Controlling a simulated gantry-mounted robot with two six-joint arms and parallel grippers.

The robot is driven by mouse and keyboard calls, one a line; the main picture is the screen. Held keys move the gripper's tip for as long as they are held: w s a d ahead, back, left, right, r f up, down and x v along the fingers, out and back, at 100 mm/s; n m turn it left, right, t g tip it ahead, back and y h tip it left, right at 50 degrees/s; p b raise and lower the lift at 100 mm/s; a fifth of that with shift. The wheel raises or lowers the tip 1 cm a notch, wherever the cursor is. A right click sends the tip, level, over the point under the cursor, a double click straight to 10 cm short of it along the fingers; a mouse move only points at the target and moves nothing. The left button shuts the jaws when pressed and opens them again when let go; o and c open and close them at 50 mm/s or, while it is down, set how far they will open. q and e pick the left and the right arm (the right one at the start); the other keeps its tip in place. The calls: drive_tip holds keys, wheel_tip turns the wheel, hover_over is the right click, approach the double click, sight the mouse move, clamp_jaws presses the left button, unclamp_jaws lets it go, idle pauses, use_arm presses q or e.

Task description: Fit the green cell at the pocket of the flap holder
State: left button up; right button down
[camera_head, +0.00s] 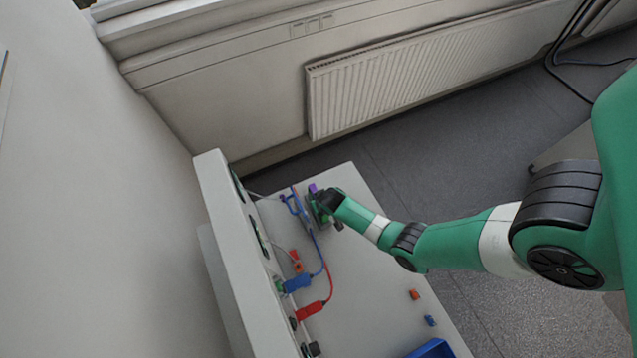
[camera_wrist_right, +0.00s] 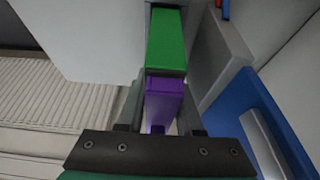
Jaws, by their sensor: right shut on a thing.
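The green cell (camera_wrist_right: 166,40) shows in the right wrist view as a green block reaching away past the fingertips. A purple part (camera_wrist_right: 162,98) adjoins its near end and sits between the two fingers of my right gripper (camera_wrist_right: 160,105). In the head view my right gripper (camera_head: 322,203) is low over the far end of the table, with a purple bit (camera_head: 312,188) beside it. A grey block (camera_wrist_right: 220,58) stands close to the right of the green cell. I cannot tell which part is the flap holder, or whether the cell is inside its pocket. My left gripper is out of view.
A white upright panel (camera_head: 235,235) edges the table (camera_head: 350,290) on the left. A blue plug (camera_head: 297,284) and red plug (camera_head: 311,310) trail cables near the gripper. Small orange (camera_head: 414,294) and blue (camera_head: 430,320) pieces and a blue tray (camera_head: 432,349) lie nearer.

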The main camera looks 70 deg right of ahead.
drive_tip(key=shift+f+b, duration=1.3)
drive_tip(key=shift+f, duration=0.1)
idle(0.3)
drive_tip(key=c, duration=0.6)
unclamp_jaws()
drive_tip(key=shift+c, duration=0.2)
drive_tip(key=shift+o, duration=0.8)
